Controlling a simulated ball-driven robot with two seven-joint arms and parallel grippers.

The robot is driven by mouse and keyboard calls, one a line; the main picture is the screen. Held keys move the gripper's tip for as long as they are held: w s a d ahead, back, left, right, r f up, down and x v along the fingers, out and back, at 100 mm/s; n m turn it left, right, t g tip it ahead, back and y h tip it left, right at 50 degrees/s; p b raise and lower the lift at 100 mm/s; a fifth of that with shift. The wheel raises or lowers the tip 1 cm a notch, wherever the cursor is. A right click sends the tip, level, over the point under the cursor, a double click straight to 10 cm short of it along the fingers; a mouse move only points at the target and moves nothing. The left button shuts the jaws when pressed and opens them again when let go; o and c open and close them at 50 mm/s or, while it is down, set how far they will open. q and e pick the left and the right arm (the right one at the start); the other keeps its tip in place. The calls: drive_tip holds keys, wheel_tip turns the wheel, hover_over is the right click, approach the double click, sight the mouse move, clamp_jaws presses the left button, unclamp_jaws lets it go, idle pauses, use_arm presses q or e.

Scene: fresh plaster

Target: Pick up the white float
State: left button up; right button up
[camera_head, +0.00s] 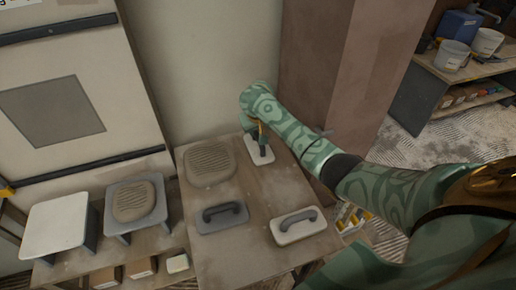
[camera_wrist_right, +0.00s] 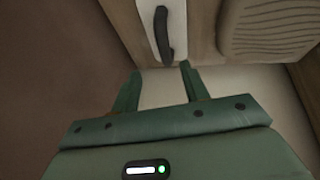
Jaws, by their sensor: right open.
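A white float (camera_head: 259,157) with a dark handle lies at the back of the wooden table (camera_head: 247,262). In the right wrist view the white float (camera_wrist_right: 194,28) is at the top, its dark handle just ahead of my fingertips. My right gripper (camera_wrist_right: 158,70) is open and empty, its fingers pointing at the handle's near end. In the head view my right gripper (camera_head: 258,133) is over this float and partly hides it. A second pale float (camera_head: 290,235) with a grey handle lies at the table's front right. My left gripper is out of view.
A grey float (camera_head: 222,222) lies front left on the table, with a ridged plaster mound (camera_head: 209,164) behind it. Stands with a board (camera_head: 56,222) and another mound (camera_head: 133,200) are at left. A brown pillar (camera_head: 355,80) rises close behind my right arm.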

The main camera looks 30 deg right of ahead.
drive_tip(key=b+x, duration=0.2)
drive_tip(key=x, duration=0.3)
drive_tip(key=shift+a, duration=0.1)
drive_tip(key=shift+w+f, duration=0.2)
drive_tip(key=shift+f, duration=0.15)
drive_tip(key=shift+d+b, duration=0.2)
drive_tip(key=shift+b, duration=0.1)
drive_tip(key=shift+w+f+b, duration=0.15)
drive_tip(key=shift+f+b, duration=0.2)
drive_tip(key=shift+f, duration=0.05)
drive_tip(key=b+x, duration=0.2)
drive_tip(key=x, duration=0.1)
drive_tip(key=b+x, duration=0.1)
drive_tip(key=shift+w+a+f+b, duration=0.2)
drive_tip(key=shift+w+b, duration=0.15)
drive_tip(key=shift+w, duration=0.05)
drive_tip(key=shift+r, duration=0.2)
drive_tip(key=shift+c, duration=0.6)
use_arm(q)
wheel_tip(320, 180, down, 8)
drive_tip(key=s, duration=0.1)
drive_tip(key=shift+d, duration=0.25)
use_arm(e)
clamp_jaws()
